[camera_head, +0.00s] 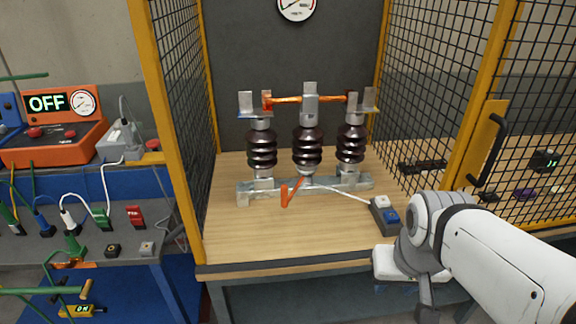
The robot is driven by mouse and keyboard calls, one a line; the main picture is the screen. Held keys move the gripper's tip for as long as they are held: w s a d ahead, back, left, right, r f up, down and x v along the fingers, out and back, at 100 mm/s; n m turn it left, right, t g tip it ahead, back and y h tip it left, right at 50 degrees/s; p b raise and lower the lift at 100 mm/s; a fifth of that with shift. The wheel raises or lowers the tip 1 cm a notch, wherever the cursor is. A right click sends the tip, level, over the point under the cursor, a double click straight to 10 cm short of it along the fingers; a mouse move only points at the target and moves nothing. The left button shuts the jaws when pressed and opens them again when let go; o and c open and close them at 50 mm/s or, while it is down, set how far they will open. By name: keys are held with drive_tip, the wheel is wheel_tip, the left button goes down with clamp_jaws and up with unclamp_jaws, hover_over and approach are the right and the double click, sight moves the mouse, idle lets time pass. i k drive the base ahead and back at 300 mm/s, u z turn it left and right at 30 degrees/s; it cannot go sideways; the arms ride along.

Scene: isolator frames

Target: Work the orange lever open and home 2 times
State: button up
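The orange lever (284,195) sits at the front of the isolator's grey metal base (340,184), low and near its middle. Three dark ribbed insulators (307,146) stand on that base. An orange bar (285,99) lies across their metal tops and appears to span the outer contacts. My gripper (427,298) is at the lower right, in front of the bench edge, well apart from the lever. Only part of it shows below my white arm, and its fingers cannot be made out clearly.
The wooden bench top (240,232) is clear in front of the lever. A grey box with white and blue buttons (384,215) sits to its right, with a white rod or cable toward the base. Yellow-framed mesh panels (436,85) flank the bench. An orange unit reading OFF (52,140) stands left.

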sight(307, 140)
drive_tip(key=z, duration=0.15)
drive_tip(key=i, duration=0.95)
drive_tip(key=u, duration=0.1)
